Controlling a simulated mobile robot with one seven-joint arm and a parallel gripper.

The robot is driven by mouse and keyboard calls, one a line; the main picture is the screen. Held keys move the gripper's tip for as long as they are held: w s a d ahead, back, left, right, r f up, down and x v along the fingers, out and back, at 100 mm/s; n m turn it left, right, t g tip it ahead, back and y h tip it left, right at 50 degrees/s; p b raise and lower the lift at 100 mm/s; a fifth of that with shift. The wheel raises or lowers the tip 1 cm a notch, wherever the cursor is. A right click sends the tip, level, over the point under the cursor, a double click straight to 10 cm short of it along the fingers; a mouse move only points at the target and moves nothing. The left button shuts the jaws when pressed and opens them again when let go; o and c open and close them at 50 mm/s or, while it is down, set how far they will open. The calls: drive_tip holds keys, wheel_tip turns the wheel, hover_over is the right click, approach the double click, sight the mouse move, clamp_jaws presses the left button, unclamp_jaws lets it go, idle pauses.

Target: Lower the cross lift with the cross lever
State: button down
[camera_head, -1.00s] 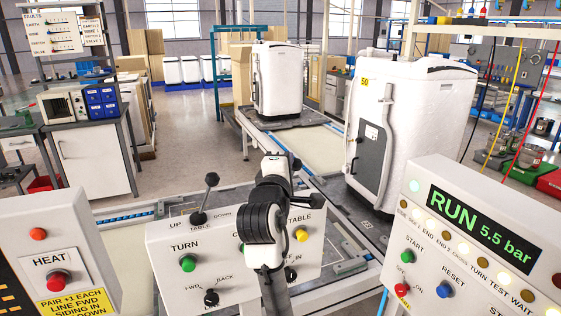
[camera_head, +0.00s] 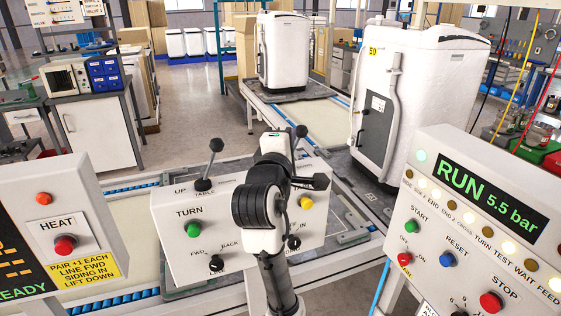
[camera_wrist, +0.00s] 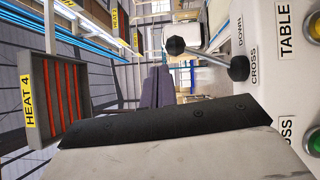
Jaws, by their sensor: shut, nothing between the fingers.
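The control box (camera_head: 177,240) stands in the middle of the head view, partly covered by my arm. The cross lever (camera_head: 301,131) shows only its black ball knob above my wrist. In the wrist view the cross lever (camera_wrist: 208,57) stands out from the panel, beside the CROSS and DOWN labels, with its black ball at the upper left. My gripper (camera_head: 312,182) is in front of the box, below the lever's ball in the picture. Its body fills the bottom of the wrist view; its fingertips are not clear. I cannot make out the cross lift.
The table lever (camera_head: 210,163) stands at the box's left. A heat panel (camera_head: 60,225) is at the left, and a RUN panel (camera_head: 470,240) reading 5.5 bar is at the right. A large white unit (camera_head: 430,100) stands behind. A HEAT 4 frame (camera_wrist: 55,95) shows in the wrist view.

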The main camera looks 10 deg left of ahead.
drive_tip(key=s+b, duration=0.1)
drive_tip(key=s, duration=0.8)
drive_tip(key=shift+f+b, duration=0.35)
drive_tip(key=shift+a, duration=0.1)
